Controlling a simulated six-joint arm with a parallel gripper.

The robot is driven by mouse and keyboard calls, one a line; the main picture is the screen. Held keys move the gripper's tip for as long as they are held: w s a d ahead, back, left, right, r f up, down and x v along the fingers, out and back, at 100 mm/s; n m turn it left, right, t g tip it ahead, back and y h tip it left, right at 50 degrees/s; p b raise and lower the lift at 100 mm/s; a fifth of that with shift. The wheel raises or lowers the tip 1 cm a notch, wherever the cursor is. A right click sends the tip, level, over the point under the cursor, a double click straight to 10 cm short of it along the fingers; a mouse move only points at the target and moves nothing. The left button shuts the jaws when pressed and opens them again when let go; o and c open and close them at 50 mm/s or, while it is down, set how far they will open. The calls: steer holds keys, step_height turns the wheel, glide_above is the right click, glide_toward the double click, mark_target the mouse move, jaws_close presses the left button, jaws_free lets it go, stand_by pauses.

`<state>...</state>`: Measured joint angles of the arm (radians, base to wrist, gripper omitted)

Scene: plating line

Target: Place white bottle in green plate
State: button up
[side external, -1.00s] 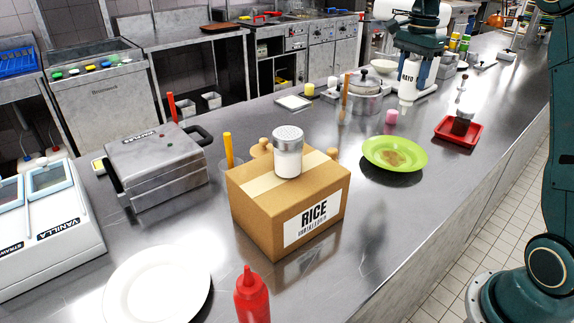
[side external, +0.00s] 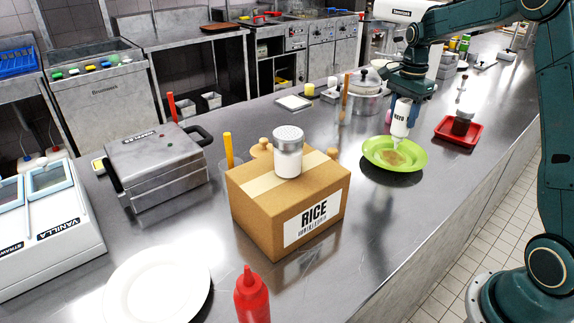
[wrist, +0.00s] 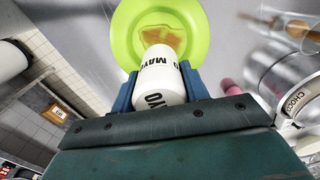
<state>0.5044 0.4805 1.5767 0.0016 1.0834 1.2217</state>
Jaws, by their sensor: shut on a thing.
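The white bottle (side external: 401,118), lettered "MAYO", hangs with its nozzle down over the green plate (side external: 416,164). My gripper (side external: 405,96) is shut on the bottle near its upper end. In the wrist view the bottle (wrist: 160,80) sits between the blue fingers of my gripper (wrist: 164,88), with the green plate (wrist: 126,28) beyond it. A brown patch lies on the plate. The nozzle tip is close to the plate's back part; I cannot tell whether it touches.
A red tray (side external: 446,135) with a dark-filled shaker stands right of the plate. A metal pot (side external: 366,100) is behind to the left. A rice box (side external: 262,215) with a shaker (side external: 288,160) on top stands left. Clear counter lies in front of the plate.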

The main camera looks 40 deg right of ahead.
mark_target(401, 124)
steer(key=shift+f, duration=1.55)
steer(key=shift+f, duration=0.2)
steer(key=o, duration=0.7)
steer(key=shift+o, duration=0.2)
steer(key=shift+r, duration=0.15)
step_height(401, 124, up, 12)
steer(key=shift+r, duration=0.1)
